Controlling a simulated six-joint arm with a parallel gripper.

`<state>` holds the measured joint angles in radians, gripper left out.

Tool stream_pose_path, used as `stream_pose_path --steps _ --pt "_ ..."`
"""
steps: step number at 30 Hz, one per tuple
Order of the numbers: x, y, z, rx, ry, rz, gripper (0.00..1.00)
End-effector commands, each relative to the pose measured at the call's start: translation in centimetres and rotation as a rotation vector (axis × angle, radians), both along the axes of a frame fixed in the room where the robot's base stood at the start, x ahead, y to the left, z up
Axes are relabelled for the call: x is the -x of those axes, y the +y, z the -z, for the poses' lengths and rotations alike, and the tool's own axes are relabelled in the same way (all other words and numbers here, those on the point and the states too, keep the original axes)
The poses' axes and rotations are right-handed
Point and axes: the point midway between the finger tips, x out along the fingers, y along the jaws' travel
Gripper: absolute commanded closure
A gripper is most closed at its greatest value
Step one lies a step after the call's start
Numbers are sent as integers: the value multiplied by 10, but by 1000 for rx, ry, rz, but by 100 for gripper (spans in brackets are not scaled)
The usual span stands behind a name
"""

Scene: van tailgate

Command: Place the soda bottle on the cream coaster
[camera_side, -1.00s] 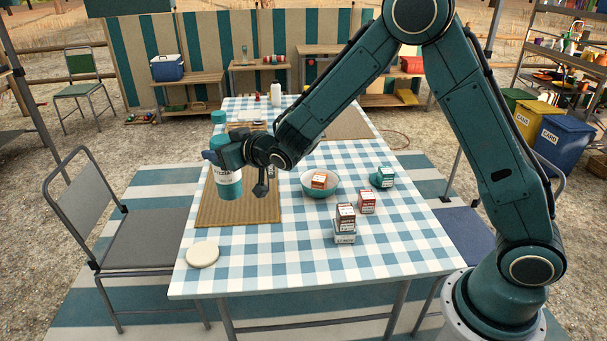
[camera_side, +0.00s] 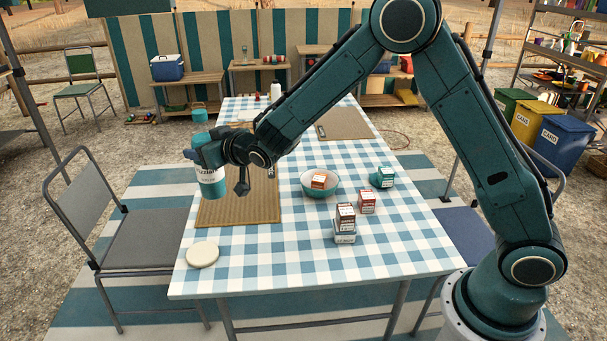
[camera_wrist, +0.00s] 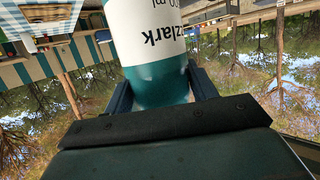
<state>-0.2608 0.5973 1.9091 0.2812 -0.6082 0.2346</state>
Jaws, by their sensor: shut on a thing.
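My gripper (camera_side: 202,158) is shut on the soda bottle (camera_side: 210,182), a white and teal bottle with a teal cap. In the side view the bottle hangs upright above the left edge of the table, near the brown woven mat. The wrist view shows the bottle (camera_wrist: 155,60) between the two fingers, with part of its printed label showing. The cream coaster (camera_side: 202,254) is a round disc lying flat and bare at the front left corner of the table. The gripper and bottle are behind and above it, apart from it.
The brown mat (camera_side: 240,208) lies behind the coaster. A bowl (camera_side: 320,188) with a small box in it, several small boxes (camera_side: 345,218) and a teal item (camera_side: 383,178) are on the right. A grey chair (camera_side: 140,240) stands left. The checked cloth (camera_side: 270,262) is clear right of the coaster.

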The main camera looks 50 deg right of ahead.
Motion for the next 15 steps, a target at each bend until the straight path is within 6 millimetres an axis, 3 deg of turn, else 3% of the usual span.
stream_pose_path --steps 9,15 --pt "-31 44 -12 -2 -7 -28 89" --pt "-38 55 -15 -3 -5 -33 89"
